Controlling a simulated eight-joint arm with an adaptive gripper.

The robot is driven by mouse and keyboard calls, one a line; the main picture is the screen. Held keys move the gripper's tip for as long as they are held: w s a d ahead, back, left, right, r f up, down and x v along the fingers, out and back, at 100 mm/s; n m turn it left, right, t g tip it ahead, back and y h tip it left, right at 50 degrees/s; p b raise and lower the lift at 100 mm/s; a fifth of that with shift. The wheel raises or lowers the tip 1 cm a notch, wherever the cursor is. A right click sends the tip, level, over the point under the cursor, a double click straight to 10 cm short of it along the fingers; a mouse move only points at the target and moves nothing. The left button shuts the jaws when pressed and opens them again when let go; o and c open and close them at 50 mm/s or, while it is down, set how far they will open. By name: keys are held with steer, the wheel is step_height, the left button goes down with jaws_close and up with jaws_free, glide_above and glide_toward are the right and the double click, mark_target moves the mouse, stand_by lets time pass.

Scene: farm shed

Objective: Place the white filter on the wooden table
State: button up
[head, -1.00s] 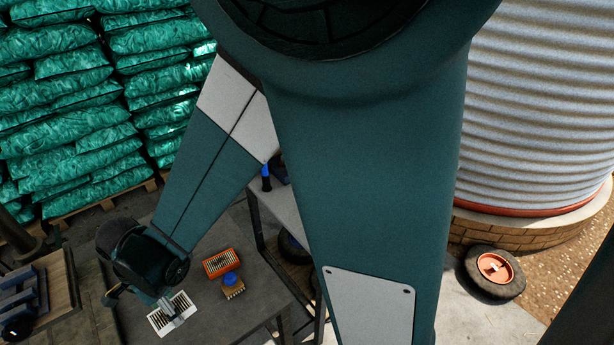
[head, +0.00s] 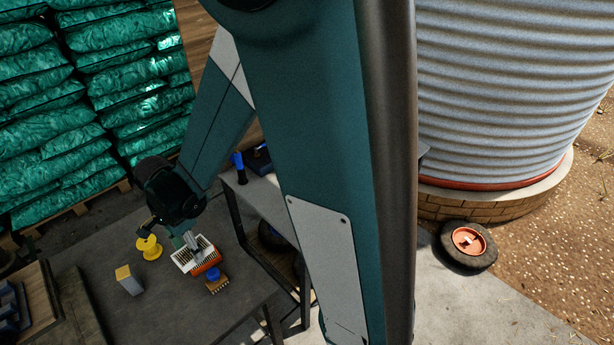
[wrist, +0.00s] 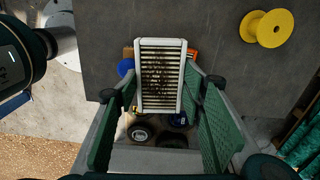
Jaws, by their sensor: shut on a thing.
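My gripper (head: 189,240) is shut on the white filter (head: 184,259), a white frame with slats. In the wrist view the filter (wrist: 185,60) sits upright between the two green fingers of my gripper (wrist: 160,90), with dark dirt on its slats. It is held above the dark grey tabletop (head: 165,310); the height of the gap is hard to tell. A wooden surface (head: 40,283), perhaps the wooden table, stands at the lower left in the head view, carrying blue and dark things.
An orange filter-like piece (head: 206,269) lies partly behind the white filter, beside a blue-topped brush (head: 216,284). A yellow spool (head: 149,248) and a yellow-and-grey block (head: 129,281) stand left. A shelf (head: 262,198) adjoins the table at right. The grey tabletop's front is clear.

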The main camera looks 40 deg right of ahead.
steer(key=d+r+p, duration=0.2)
steer(key=d, duration=1.6)
steer(key=d+r+m+p, duration=0.1)
steer(key=d+r, duration=0.1)
steer(key=d, duration=1.6)
steer(key=shift+w+p, duration=0.2)
steer(key=shift+p, duration=0.15)
steer(key=shift+f, duration=0.15)
steer(key=shift+f+b, duration=0.55)
steer(key=shift+f, duration=2.5)
steer(key=shift+f+b, duration=0.35)
steer(key=shift+f, duration=1.5)
steer(key=shift+f, duration=0.15)
